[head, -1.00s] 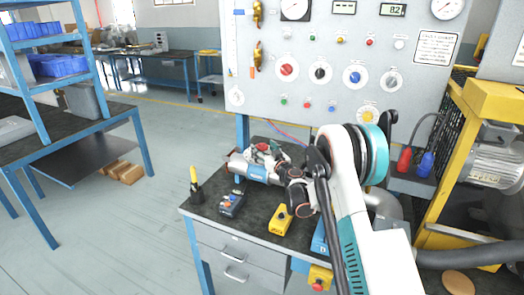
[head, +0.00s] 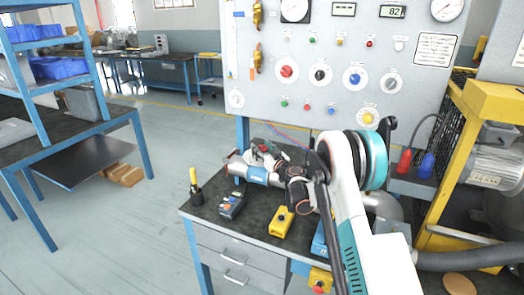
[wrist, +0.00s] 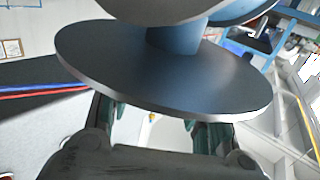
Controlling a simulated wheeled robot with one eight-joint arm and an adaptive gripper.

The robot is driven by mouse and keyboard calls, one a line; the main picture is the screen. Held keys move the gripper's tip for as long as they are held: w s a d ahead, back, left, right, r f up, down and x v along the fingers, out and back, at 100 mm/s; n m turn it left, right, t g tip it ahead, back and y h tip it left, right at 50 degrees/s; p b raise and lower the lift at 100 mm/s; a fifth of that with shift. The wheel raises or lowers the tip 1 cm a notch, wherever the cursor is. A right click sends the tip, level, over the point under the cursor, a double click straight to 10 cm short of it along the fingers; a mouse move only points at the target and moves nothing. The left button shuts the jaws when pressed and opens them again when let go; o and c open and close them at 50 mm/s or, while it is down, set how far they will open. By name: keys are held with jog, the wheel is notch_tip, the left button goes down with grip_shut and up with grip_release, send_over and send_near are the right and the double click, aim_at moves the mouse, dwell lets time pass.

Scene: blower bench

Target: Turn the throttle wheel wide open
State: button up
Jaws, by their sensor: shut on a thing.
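The blower pipe (head: 257,174), blue-grey with a pale label, lies on the dark bench top in the head view. My gripper (head: 264,152) is at its top, with a small red part between or beside the fingers. The throttle wheel is not clearly seen there, as my gripper covers that spot. In the wrist view a large blue-grey disc (wrist: 165,75) on a round blue stem lies across my gripper (wrist: 158,125). One finger stands on each side below the disc, and the disc's edge hides the fingertips. The jaws are shut on a part I take to be the throttle wheel.
A grey panel (head: 330,75) with gauges and coloured knobs stands behind the bench. A yellow frame (head: 460,150) with a motor stands at right.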

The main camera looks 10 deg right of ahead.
aim_at(262, 147)
jog(key=shift+n+y, duration=0.4)
jog(key=shift+y, duration=0.2)
jog(key=o, duration=1.1)
notch_tip(262, 147, up, 10)
